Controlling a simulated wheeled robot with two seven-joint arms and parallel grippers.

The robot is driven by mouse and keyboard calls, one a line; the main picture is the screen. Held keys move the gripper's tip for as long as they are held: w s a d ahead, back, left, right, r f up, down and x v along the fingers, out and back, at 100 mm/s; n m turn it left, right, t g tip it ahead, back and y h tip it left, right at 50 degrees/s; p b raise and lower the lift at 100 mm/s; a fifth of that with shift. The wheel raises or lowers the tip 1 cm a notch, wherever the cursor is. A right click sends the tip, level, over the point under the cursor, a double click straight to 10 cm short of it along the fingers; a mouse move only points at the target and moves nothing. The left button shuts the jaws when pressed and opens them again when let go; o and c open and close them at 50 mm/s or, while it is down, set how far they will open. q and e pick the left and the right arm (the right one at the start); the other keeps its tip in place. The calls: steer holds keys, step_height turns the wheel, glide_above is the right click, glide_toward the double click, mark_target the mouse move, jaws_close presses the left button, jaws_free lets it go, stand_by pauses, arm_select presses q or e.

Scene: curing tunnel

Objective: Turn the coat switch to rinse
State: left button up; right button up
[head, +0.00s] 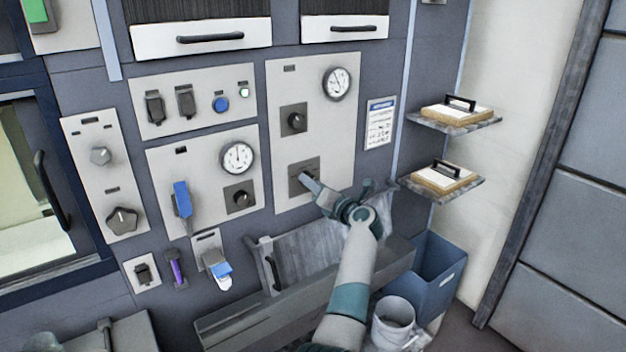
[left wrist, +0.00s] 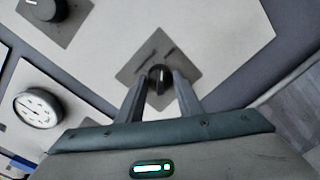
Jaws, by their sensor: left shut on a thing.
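The switch in my grip is a small black knob (left wrist: 159,80) on a dark square plate (head: 296,186) low on the right-hand pale panel (head: 283,130). My left gripper (head: 306,180) reaches it from the lower right. In the left wrist view its two fingers (left wrist: 160,95) stand on either side of the knob, shut on it. The square plate also shows behind the knob in the left wrist view (left wrist: 139,66). The knob's label is too small to read, so I cannot tell its setting. My right gripper is in neither view.
Above on the same panel are another black knob (head: 293,119) and a round gauge (head: 337,83). A panel to the left has a gauge (head: 237,158), a knob (head: 240,198) and a blue lever (head: 182,199). Shelves (head: 455,121) with handled blocks, a blue bin (head: 437,280) and a white bucket (head: 393,318) are to the right.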

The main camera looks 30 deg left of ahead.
arm_select(q)
steer(key=shift+m+p, duration=1.2)
steer(key=shift+m, duration=0.7)
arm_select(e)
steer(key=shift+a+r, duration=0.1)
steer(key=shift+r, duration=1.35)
arm_select(q)
steer(key=o, duration=1)
steer(key=shift+o, duration=0.2)
steer(key=shift+w, duration=0.1)
